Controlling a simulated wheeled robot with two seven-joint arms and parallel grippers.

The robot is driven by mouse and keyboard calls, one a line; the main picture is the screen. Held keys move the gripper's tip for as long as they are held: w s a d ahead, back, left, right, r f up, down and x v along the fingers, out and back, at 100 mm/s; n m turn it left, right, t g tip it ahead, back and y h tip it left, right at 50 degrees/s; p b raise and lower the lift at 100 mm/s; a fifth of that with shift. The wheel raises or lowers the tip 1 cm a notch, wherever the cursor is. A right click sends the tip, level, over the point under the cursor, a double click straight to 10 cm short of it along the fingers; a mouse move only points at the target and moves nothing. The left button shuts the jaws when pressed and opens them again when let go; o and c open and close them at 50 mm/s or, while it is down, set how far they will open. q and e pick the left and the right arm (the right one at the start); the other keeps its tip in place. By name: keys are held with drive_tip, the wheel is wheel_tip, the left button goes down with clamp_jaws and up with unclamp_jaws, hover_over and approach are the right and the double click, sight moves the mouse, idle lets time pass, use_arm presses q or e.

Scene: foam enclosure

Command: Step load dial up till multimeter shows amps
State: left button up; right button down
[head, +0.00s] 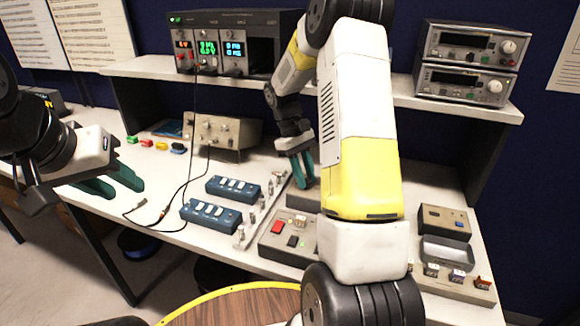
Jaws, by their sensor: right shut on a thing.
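My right gripper (302,170) has teal fingers pointing down over a low grey box (300,200) behind the front panel. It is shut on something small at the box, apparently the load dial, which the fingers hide. My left gripper (112,183) is open and empty above the left part of the bench. A rack of lit meter modules stands on the shelf: a red display (184,44), a green display (208,48) and a blue display (234,50). Their digits are too small to read surely, and I cannot tell which is the multimeter.
Two blue switch boxes (233,190) lie mid-bench beside a strip of terminals (258,212). A panel with a red button (278,227) is in front. A beige instrument (222,134) stands behind, with dark cables near it. Stacked instruments (468,62) are on the right shelf. My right arm blocks the centre.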

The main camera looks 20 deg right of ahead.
drive_tip(key=shift+w+m, duration=0.1)
drive_tip(key=shift+m, duration=0.4)
drive_tip(key=c, duration=1.1)
unclamp_jaws()
drive_tip(key=shift+c, duration=0.2)
drive_tip(key=shift+r, duration=0.1)
drive_tip(key=v, duration=0.7)
drive_tip(key=shift+r, duration=0.3)
drive_tip(key=shift+w, duration=0.1)
